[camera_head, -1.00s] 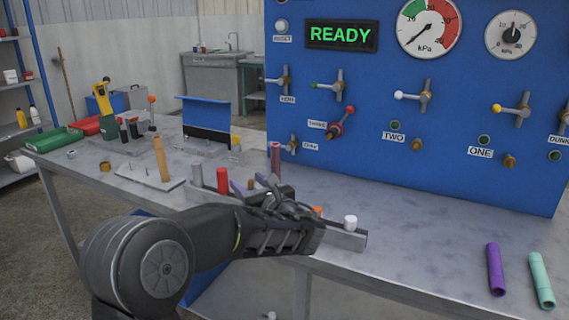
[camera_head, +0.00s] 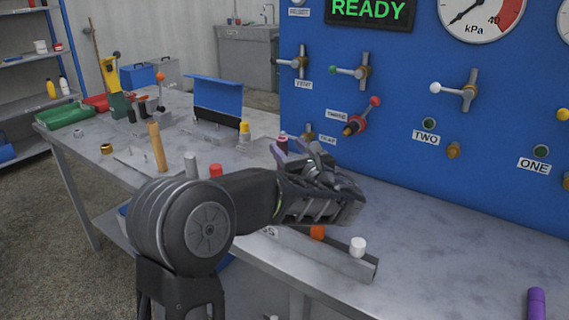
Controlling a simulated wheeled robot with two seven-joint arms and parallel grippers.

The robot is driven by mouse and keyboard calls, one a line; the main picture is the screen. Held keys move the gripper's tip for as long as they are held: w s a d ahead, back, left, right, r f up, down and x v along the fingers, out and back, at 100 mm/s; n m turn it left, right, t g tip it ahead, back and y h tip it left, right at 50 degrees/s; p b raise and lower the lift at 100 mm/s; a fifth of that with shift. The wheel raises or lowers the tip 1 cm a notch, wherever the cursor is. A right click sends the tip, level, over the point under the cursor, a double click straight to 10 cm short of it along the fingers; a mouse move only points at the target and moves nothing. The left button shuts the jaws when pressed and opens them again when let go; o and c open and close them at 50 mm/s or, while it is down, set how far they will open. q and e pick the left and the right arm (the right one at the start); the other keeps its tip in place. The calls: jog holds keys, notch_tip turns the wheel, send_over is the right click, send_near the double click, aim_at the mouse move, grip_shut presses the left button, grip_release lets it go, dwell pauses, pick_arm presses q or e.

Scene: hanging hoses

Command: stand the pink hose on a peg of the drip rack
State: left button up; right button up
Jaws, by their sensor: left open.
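The pink hose (camera_head: 283,143) stands upright on the bench near the blue panel; only its top shows, the rest hidden behind my left gripper. My left gripper (camera_head: 318,182) is open, in front of and just right of the pink hose in the picture; I cannot tell whether they touch. A flat plate with thin upright pegs, which looks like the drip rack (camera_head: 132,161), lies on the bench at the left. A tan hose (camera_head: 157,148) stands on it. My right gripper is not in view.
A grey block rack (camera_head: 335,262) with an orange piece (camera_head: 317,232) and a white cap (camera_head: 358,247) is at the bench's front edge. A red piece (camera_head: 215,171) stands behind my arm. The right bench surface is mostly clear.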

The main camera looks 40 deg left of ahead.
aim_at(281, 139)
pick_arm(q)
jog(key=shift+x, duration=1.3)
jog(key=shift+w, duration=0.1)
jog(key=x, duration=0.5)
jog(key=shift+w+f, duration=0.1)
jog(key=shift+f, duration=0.05)
jog(key=shift+c, duration=0.3)
grip_shut()
